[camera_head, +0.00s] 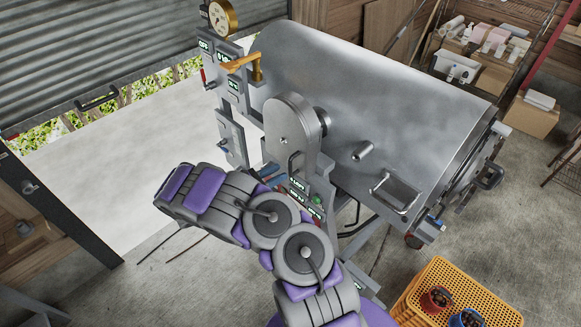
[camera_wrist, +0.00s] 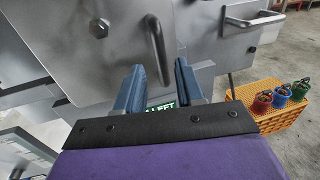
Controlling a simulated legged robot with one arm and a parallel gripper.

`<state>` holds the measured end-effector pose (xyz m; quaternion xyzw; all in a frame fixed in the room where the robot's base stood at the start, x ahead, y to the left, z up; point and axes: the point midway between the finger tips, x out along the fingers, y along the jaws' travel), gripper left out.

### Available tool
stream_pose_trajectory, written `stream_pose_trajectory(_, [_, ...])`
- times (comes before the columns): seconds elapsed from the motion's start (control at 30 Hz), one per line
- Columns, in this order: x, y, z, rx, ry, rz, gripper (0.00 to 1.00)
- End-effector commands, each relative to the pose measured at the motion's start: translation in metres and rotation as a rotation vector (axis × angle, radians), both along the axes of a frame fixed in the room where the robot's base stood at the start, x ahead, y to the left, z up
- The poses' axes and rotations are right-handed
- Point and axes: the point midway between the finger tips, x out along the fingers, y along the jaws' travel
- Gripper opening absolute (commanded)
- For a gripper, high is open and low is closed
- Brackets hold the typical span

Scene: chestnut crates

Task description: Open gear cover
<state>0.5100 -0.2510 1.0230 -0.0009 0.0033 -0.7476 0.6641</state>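The gear cover (camera_head: 285,118) is a grey rounded metal plate on the near end of the large drum machine. A bar handle (camera_head: 295,160) stands on its lower part. In the wrist view the cover (camera_wrist: 60,65) fills the upper left, with a hex bolt, and its handle (camera_wrist: 156,38) slants just above the fingers. My gripper (camera_wrist: 160,88) is open, its two blue fingers apart with nothing between them. The handle appears beyond the fingertips, not between them. In the head view my arm mostly hides the gripper, just below the cover.
The drum (camera_head: 370,110) extends to the right, with a second handle (camera_head: 395,192) on it. A control panel with green labels (camera_head: 305,195) sits beside my arm. A yellow crate (camera_head: 455,285) with small buckets stands at lower right. A brass gauge (camera_head: 222,17) is at upper left. Bare floor lies left.

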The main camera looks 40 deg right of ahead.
Motion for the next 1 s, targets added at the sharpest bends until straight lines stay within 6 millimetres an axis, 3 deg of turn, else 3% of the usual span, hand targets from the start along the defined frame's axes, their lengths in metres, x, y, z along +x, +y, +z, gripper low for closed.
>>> stream_pose_trajectory(0.3, [-0.006, -0.049, 0.000, 0.001, -0.002, -0.002, 0.37])
stream_pose_trajectory(0.77, [-0.007, -0.060, 0.000, 0.001, -0.002, 0.000, 0.37])
stream_pose_trajectory(1.0, [-0.007, -0.060, 0.000, 0.001, -0.002, 0.000, 0.14])
